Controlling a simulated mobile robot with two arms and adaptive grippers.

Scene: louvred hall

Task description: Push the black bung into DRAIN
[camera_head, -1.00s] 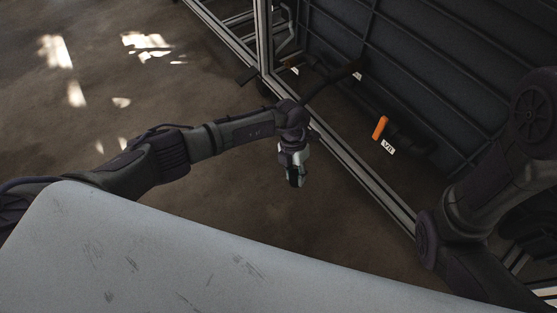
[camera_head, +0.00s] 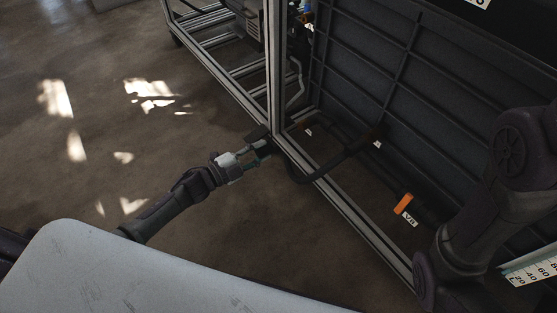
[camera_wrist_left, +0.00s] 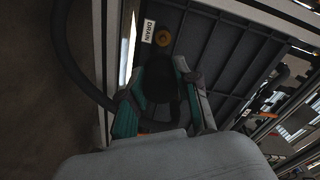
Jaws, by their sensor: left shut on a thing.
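The black bung (camera_wrist_left: 160,80) sits between the teal-padded fingers of my left gripper (camera_wrist_left: 162,106) in the left wrist view. In the head view my left gripper (camera_head: 262,148) is shut on the bung (camera_head: 257,132), beside the metal frame. In the wrist view a white label reading DRAIN (camera_wrist_left: 149,31) is on the dark ribbed panel, with a round brass-coloured port (camera_wrist_left: 163,38) just right of it. The port lies beyond the bung, apart from it in the picture. The gap between them is hard to judge. My right gripper is out of view.
A metal upright (camera_head: 275,65) and a low rail (camera_head: 350,215) edge the dark panel (camera_head: 440,90). A black hose (camera_head: 325,170) bulges out past the rail near my left gripper. An orange handle (camera_head: 403,204) is farther right. Open floor (camera_head: 70,190) lies left.

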